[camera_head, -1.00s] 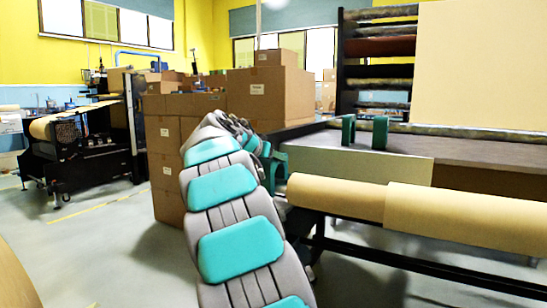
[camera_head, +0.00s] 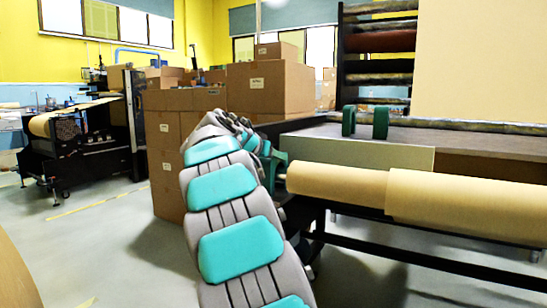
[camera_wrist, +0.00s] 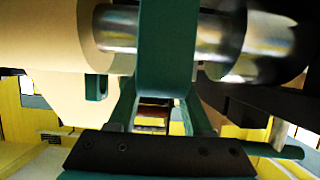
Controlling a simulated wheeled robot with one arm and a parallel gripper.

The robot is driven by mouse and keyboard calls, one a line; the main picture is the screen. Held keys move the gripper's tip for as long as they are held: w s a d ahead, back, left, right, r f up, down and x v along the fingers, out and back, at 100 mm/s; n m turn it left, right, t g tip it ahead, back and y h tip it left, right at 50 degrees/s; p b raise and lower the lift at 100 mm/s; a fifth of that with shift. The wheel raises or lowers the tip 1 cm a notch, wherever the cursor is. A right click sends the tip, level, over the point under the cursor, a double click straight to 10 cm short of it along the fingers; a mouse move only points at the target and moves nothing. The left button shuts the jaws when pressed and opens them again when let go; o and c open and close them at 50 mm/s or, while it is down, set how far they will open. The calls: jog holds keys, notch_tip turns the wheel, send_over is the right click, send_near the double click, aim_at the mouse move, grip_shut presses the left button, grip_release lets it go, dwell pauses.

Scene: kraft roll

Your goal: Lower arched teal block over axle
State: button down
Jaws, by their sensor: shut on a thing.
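The arched teal block (camera_wrist: 168,50) stands upright in the middle of the wrist view. It crosses in front of the shiny metal axle (camera_wrist: 118,28), which shows on both sides of it. My gripper (camera_wrist: 160,112) is shut on the block's lower part. In the head view the block (camera_head: 273,170) is small and partly hidden by my arm, just left of the roll's end. The paper roll (camera_head: 340,183) lies level, and its end also fills the left of the wrist view (camera_wrist: 45,35). I cannot tell whether the arch rests on the axle.
Two dark green arched blocks (camera_head: 349,121) (camera_head: 381,123) stand on the grey table (camera_head: 460,139) behind the roll. A black frame rail (camera_head: 430,262) runs below the roll. Stacked cardboard boxes (camera_head: 265,90) stand behind my arm. The floor at left is open.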

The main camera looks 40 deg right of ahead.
jog(key=shift+c, duration=1.2)
grip_release()
jog(key=shift+a, duration=0.1)
jog(key=v, duration=0.7)
jog(key=shift+s+a+r+b, duration=0.2)
jog(key=shift+a+b, duration=0.05)
jog(key=shift+b, duration=0.05)
jog(key=shift+a, duration=0.1)
